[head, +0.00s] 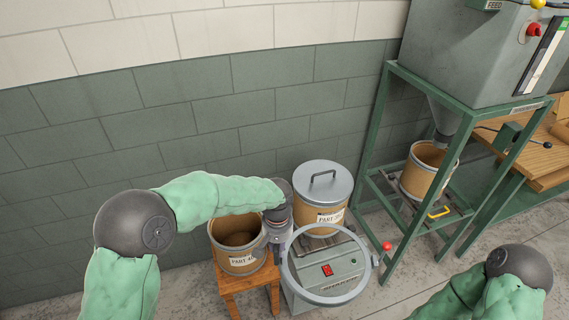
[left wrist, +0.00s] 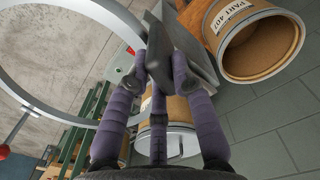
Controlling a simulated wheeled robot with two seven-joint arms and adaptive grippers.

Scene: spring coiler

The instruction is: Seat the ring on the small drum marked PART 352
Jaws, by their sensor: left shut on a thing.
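The grey metal ring (head: 285,272) is held tilted in the air, in front of the lidded drum and above the green machine. My left gripper (head: 280,222) is shut on its left side. In the left wrist view, my fingers (left wrist: 155,75) close on a grey part at the ring's edge, and the ring (left wrist: 122,22) extends to the left. The small drum (head: 322,217) has a flat grey lid with a handle, and its label begins PART 35; the last digit is unclear. The ring is apart from it. My right gripper is out of view.
An open drum marked PART 407 (head: 240,262) stands on a wooden stool (head: 250,283), left of the green machine (head: 345,268). A green hopper frame (head: 375,135) holds another open drum (head: 420,177). A brick wall stands behind.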

